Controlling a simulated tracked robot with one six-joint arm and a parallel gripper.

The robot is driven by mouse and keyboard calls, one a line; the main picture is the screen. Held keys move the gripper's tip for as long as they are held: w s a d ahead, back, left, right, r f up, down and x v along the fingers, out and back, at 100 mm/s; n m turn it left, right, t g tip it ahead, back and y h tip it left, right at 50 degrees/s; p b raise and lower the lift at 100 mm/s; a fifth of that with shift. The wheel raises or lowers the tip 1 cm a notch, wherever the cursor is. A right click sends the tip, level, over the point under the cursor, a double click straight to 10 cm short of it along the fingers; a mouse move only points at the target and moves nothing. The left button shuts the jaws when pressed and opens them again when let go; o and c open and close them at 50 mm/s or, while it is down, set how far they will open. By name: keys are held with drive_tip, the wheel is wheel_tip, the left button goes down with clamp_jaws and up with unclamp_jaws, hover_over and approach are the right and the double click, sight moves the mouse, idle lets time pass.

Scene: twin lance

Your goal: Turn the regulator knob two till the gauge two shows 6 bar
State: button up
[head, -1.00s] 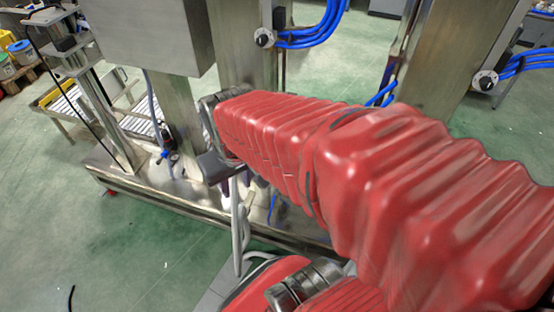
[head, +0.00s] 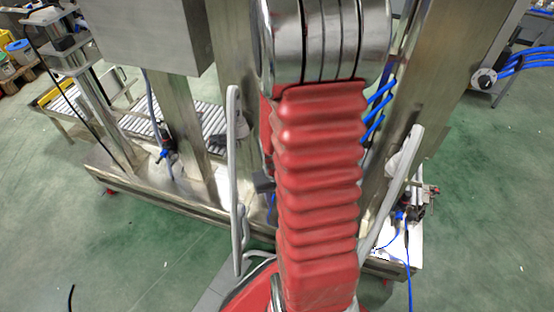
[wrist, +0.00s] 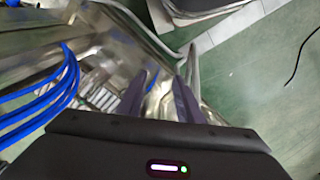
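My gripper (wrist: 161,76) shows in the wrist view with its two dark fingers apart and nothing between them. It points down past the steel machine frame, and my raised arm hides it in the head view. I cannot make out a gauge or its reading in any view. A small blue and dark fitting (head: 166,150) is on the left steel post in the head view. Another fitting with a blue tube (head: 404,203) is at the lower right. I cannot tell whether either one is regulator two. My gripper touches neither.
Steel posts (head: 180,125) and a grey cabinet (head: 150,35) stand close ahead. Blue hoses run from a round connector (head: 483,80) at the right and cross the wrist view at left (wrist: 40,105). A roller conveyor (head: 208,122) lies behind.

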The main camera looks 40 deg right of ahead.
drive_tip(key=s+d+f+m+t+h, duration=0.15)
drive_tip(key=d+f, duration=0.25)
drive_tip(key=f, duration=0.5)
drive_tip(key=d+f+t, duration=0.2)
drive_tip(key=d+f, duration=0.1)
drive_tip(key=f, duration=0.6)
drive_tip(key=w+d+r+t+h, duration=0.5)
drive_tip(key=w+r+t, duration=0.2)
drive_tip(key=r, duration=0.1)
drive_tip(key=shift+d+r, duration=0.15)
drive_tip(key=shift+w+d, duration=0.1)
drive_tip(key=shift+w, duration=0.1)
drive_tip(key=x, duration=1.3)
drive_tip(key=shift+w+d, duration=0.1)
drive_tip(key=shift+w, duration=0.15)
